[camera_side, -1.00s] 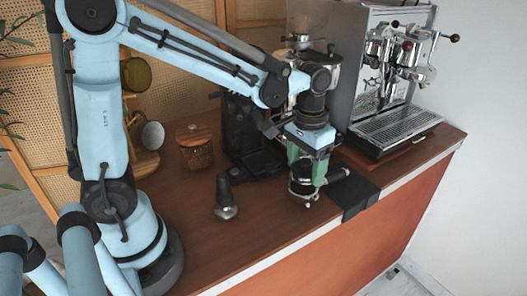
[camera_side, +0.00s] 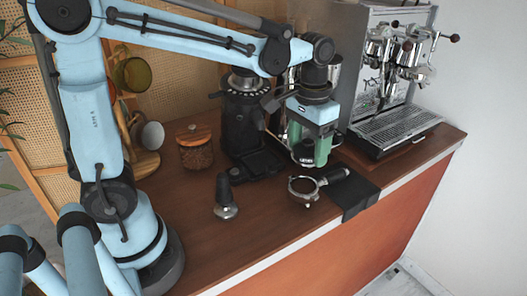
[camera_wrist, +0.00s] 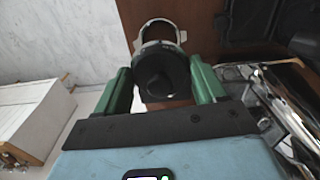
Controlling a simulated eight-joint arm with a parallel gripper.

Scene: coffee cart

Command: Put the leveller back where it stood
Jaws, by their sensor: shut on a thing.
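My gripper (camera_side: 309,156) has green fingers and is shut on the leveller (camera_side: 303,153), a dark round piece with a bright metal lower edge. It holds the leveller in the air above and behind the portafilter (camera_side: 303,187) as the side view shows it. In the wrist view the leveller (camera_wrist: 162,72) sits between the two green fingers (camera_wrist: 160,92), black with a pointed middle. The portafilter's ring (camera_wrist: 160,28) shows beyond it. The portafilter lies on the counter, its black handle over a black mat (camera_side: 362,196). The fingers hide part of the leveller.
A black tamper (camera_side: 226,196) stands on the counter left of the portafilter. A black grinder (camera_side: 242,125) stands behind, near a jar of beans (camera_side: 196,150) with a wooden lid. The espresso machine (camera_side: 395,75) is at the right. The front-left counter is clear.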

